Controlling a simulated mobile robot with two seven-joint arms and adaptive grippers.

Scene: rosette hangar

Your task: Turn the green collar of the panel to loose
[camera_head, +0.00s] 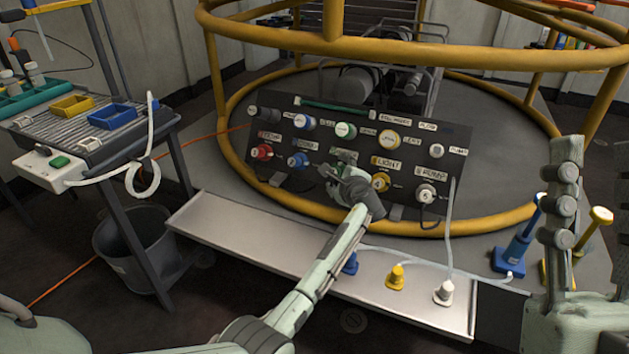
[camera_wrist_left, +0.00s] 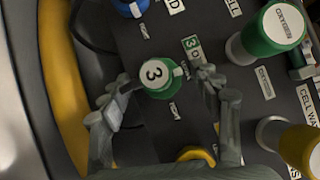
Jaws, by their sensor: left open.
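The green collar (camera_wrist_left: 166,83) with a white cap marked 3 sits on the dark panel (camera_head: 460,133) in the lower row. It is mostly hidden behind my left gripper in the head view. My left gripper (camera_head: 338,170) is at the panel, and it also shows in the left wrist view (camera_wrist_left: 163,80). Its two fingers stand open on opposite sides of the green collar. A small gap seems to show on each side, but contact is hard to judge. My right gripper (camera_head: 564,205) is at the right edge, away from the panel; its opening is unclear.
Red (camera_head: 261,152), blue (camera_head: 299,160), yellow (camera_head: 380,182) and white (camera_head: 427,194) fittings share the row. A larger green fitting (camera_head: 346,131) is above. A metal shelf (camera_head: 240,233) with plugs and hoses lies in front.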

